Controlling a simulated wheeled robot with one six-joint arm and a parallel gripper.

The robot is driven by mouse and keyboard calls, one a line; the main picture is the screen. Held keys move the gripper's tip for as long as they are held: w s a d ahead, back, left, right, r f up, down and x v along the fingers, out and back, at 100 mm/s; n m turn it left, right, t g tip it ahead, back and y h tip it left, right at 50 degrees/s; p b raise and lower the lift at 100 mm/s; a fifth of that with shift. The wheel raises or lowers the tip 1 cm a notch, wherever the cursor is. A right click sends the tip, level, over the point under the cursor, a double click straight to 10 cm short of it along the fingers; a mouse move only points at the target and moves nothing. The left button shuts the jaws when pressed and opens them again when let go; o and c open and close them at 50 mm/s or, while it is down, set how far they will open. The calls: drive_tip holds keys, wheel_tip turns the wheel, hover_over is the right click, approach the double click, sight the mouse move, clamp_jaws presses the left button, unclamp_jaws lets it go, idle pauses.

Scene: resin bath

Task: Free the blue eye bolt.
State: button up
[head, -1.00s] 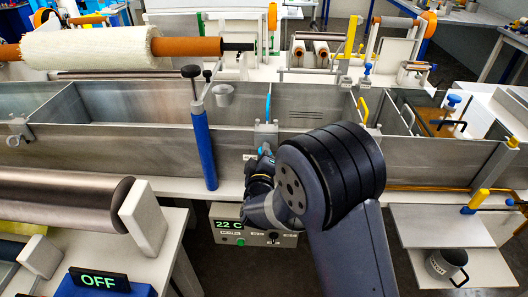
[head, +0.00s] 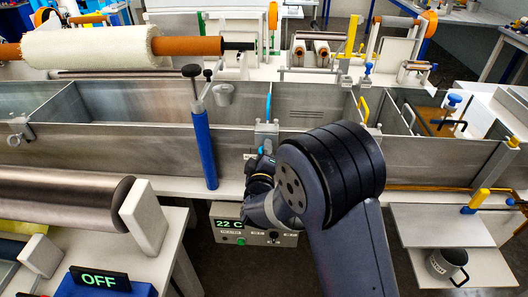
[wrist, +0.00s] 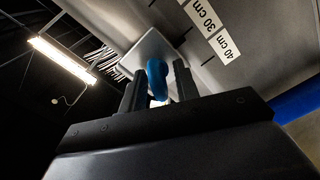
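The blue eye bolt (wrist: 157,78) is at the middle of the wrist view, its ring standing out from a pale plate (wrist: 150,48) on the metal bath wall. My gripper (wrist: 159,88) has one dark finger on each side of the ring. The fingers are apart, with a narrow gap visible on the right side; whether the left finger touches is hard to tell. In the head view a small light-blue part (head: 261,150) shows at the bath's front wall, with my gripper (head: 262,162) just below it, mostly hidden by my arm.
The long metal bath (head: 130,150) runs across the view. A blue cylinder with a dark knob (head: 204,150) stands left of my gripper. A control box reading 22 C (head: 240,228) sits below. A metal roller (head: 60,195) and an OFF sign (head: 98,280) are at left, shelves with a mug (head: 445,265) at right.

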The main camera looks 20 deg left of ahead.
drive_tip(key=b+v, duration=0.1)
drive_tip(key=v, duration=1)
drive_tip(key=shift+b, duration=0.4)
drive_tip(key=shift+w+a, duration=0.1)
drive_tip(key=shift+w, duration=0.05)
drive_tip(key=p+x, duration=0.2)
drive_tip(key=x, duration=0.9)
drive_tip(key=shift+s, duration=0.2)
